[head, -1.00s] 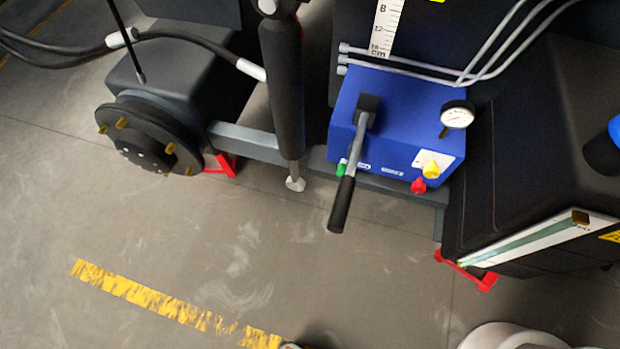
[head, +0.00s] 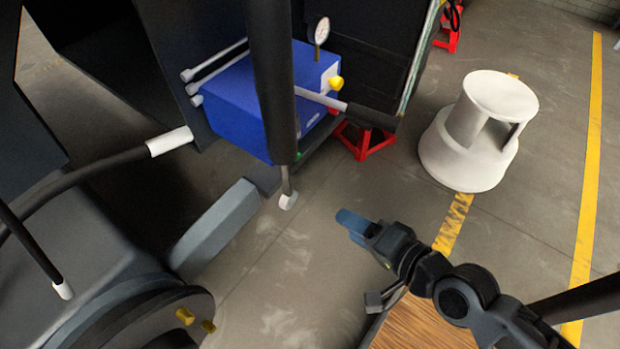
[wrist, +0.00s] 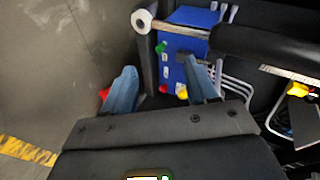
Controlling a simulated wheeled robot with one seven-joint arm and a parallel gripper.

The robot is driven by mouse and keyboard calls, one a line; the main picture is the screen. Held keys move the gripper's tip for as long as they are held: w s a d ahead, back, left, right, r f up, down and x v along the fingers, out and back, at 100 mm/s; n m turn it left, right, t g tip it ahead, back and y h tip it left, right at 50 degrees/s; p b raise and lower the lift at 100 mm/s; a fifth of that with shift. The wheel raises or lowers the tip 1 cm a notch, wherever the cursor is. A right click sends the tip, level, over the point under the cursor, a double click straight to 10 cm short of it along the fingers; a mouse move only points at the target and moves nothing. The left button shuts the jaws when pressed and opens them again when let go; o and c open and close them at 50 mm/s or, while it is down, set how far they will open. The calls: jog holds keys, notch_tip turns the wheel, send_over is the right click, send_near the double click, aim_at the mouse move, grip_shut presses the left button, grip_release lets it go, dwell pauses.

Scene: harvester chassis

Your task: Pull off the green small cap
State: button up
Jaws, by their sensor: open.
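The green cap (wrist: 161,47) shows in the wrist view on the near face of the blue pump box (wrist: 182,43). In the head view only a bit of the green cap (head: 299,155) shows low beside the black cylinder, at the foot of the blue box (head: 228,98). My gripper (head: 352,222) is above the floor, in front of and apart from the box. In the wrist view my gripper (wrist: 160,66) has its two blue fingers spread with nothing between them, pointing toward the box.
A black cylinder (head: 272,85) stands before the box. The pump lever (head: 350,110) sticks out to the right. A yellow knob (head: 336,83) and gauge (head: 322,30) are on the box. A red stand (head: 365,141) and white step stool (head: 482,135) are right. Floor beneath my gripper is clear.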

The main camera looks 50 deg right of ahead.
jog(key=w+d+f+m+b, duration=0.5)
jog(key=w+f+m+b, duration=0.2)
jog(key=w+f+m, duration=0.3)
jog(key=m+t+y+b, duration=0.3)
jog(key=m+b, duration=0.4)
jog(key=m, duration=0.1)
send_near(299, 156)
jog(key=w+f, duration=0.1)
jog(key=w, duration=0.3)
jog(key=shift+w+a+t, duration=0.2)
jog(key=shift+w+t, duration=0.1)
jog(key=shift+w, duration=0.25)
jog(key=w, duration=0.2)
jog(key=w+b, duration=0.1)
jog(key=w, duration=0.1)
jog(key=w+f+b, duration=0.1)
jog(key=w, duration=0.1)
jog(key=shift+w+a, duration=0.15)
jog(key=shift+w, duration=0.1)
grip_shut()
